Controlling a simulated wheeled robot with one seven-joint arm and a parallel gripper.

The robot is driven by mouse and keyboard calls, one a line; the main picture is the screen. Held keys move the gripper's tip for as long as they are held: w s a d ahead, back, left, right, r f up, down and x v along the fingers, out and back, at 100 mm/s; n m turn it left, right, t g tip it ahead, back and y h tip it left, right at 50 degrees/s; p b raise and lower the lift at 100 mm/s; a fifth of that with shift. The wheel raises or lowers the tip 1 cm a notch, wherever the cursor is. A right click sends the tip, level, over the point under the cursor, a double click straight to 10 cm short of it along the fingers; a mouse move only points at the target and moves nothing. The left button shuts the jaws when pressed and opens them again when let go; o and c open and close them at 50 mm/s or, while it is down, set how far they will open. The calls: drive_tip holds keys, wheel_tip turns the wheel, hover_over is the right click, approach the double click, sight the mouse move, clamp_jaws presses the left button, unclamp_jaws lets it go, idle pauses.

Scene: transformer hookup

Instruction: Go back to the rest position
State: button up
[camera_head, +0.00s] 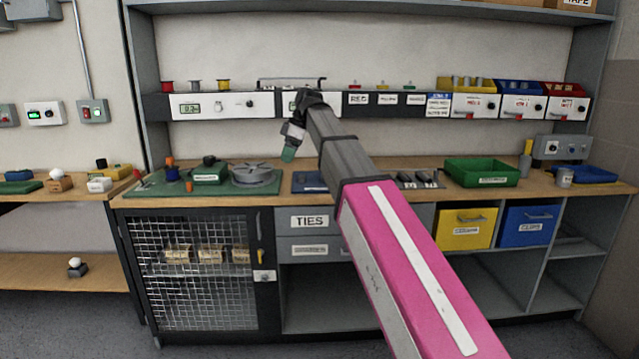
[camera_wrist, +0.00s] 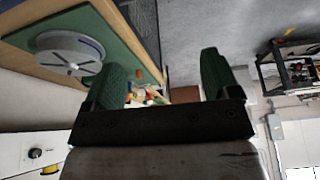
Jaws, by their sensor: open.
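My gripper (camera_head: 289,153) is raised above the workbench in the head view, with its fingers angled down and to the left. In the wrist view my gripper (camera_wrist: 163,75) shows two green fingers spread wide apart. Nothing is held between them; only distant background shows through the gap. My arm reaches from the lower right of the head view up to the bench's middle. The workbench top (camera_head: 455,190) lies below and behind the gripper, with no visible contact.
A green mat (camera_head: 150,188) with a grey round reel (camera_head: 255,174) is at the left; the reel also shows in the wrist view (camera_wrist: 68,53). A green tray (camera_head: 482,172) stands right of my arm. A shelf of instruments (camera_head: 225,107) runs behind the gripper.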

drive_tip(key=s+d+f+m+h, duration=0.15)
drive_tip(key=d+f+m, duration=0.45)
drive_tip(key=f, duration=0.8)
drive_tip(key=s+d+f+m+h, duration=0.1)
drive_tip(key=s+d+f+m, duration=0.2)
drive_tip(key=d+f, duration=0.8)
drive_tip(key=s+d+f+m+h, duration=0.1)
drive_tip(key=s+d+f+m, duration=0.3)
drive_tip(key=s+f, duration=0.3)
drive_tip(key=s+d+f+m+h, duration=0.1)
drive_tip(key=s+d+f+m, duration=0.4)
drive_tip(key=f, duration=1.1)
drive_tip(key=s+d, duration=0.2)
drive_tip(key=s, duration=0.1)
drive_tip(key=shift+d, duration=0.25)
drive_tip(key=shift+f, duration=0.1)
